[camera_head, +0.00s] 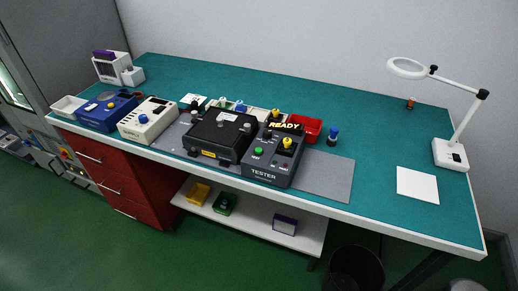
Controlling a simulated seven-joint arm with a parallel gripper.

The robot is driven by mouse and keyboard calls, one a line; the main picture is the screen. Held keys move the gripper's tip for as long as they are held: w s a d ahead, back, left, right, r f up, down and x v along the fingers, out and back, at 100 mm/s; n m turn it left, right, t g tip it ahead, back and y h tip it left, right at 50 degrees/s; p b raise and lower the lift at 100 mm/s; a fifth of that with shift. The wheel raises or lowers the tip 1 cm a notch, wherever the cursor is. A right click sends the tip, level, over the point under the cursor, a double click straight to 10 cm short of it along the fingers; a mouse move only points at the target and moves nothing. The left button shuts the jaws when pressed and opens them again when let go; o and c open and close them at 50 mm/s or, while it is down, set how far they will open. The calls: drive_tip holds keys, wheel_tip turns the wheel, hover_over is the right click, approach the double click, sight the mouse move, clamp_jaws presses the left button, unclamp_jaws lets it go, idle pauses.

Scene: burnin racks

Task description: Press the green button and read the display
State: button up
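The dark grey tester box (264,174) stands near the front edge of the bench, around the middle, with "TESTER" on its front. The green button (259,151) is on the left of its sloped top. A yellow knob (287,142) sits to the right of the green button. My gripper is not in view, and nothing touches the button.
A black case (222,133) stands just left of the tester. A red bin (308,128) is behind it. White (147,123) and blue (105,114) instruments stand further left. A magnifier lamp (450,153) stands at the right. A grey mat (325,176) right of the tester is clear.

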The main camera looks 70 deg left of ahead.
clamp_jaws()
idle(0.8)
